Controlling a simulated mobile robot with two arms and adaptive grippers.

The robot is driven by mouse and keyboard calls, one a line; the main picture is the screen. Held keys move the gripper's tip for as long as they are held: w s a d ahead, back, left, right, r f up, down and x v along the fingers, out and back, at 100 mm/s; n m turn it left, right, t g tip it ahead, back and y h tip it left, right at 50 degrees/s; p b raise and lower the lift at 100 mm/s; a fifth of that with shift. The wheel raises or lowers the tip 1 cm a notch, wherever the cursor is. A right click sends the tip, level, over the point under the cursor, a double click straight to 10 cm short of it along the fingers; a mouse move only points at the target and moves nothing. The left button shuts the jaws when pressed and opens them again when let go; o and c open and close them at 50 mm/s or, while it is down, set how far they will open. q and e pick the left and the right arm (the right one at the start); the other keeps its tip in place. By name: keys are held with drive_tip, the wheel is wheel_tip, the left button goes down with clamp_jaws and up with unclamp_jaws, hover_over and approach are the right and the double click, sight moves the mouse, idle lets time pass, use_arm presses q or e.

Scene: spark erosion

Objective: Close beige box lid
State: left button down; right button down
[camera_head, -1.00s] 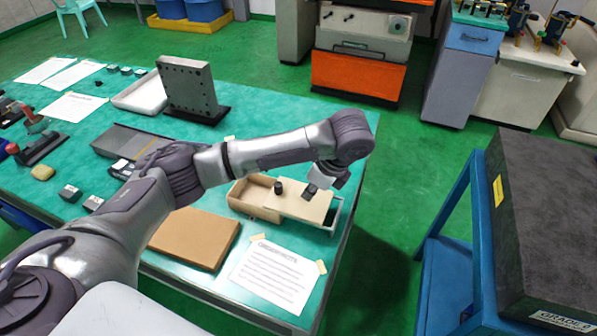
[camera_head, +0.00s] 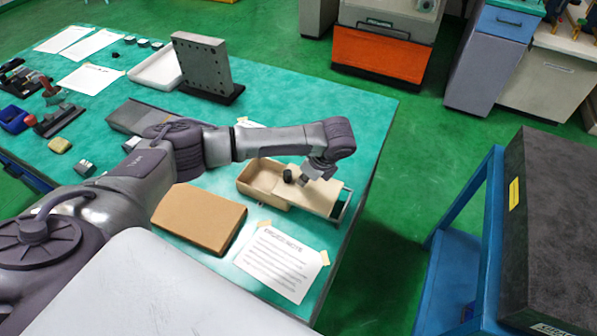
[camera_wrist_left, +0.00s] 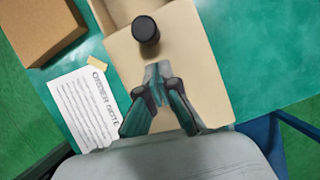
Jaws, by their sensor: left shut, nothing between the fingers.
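The beige box (camera_head: 258,181) stands near the right edge of the green table. Its flat beige lid (camera_head: 322,195) lies out toward the right, so the box's left part is open on top. A black round knob (camera_head: 288,176) stands up from the lid, and it also shows in the left wrist view (camera_wrist_left: 145,29). My left gripper (camera_head: 305,181) is shut and empty, pointing down over the lid just right of the knob. In the left wrist view its fingertips (camera_wrist_left: 157,72) are close together, apart from the knob in the picture. My right gripper is in neither view.
A brown flat box (camera_head: 199,217) and a taped order note (camera_head: 284,262) lie in front of the beige box. A grey drilled block (camera_head: 203,68) stands farther back. A blue cart (camera_head: 462,225) stands right of the table, across clear floor.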

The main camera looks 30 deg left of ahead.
use_arm(q)
drive_tip(key=shift+a+r, duration=0.1)
drive_tip(key=shift+a, duration=0.45)
drive_tip(key=shift+s+a, duration=0.1)
drive_tip(key=shift+a, duration=0.3)
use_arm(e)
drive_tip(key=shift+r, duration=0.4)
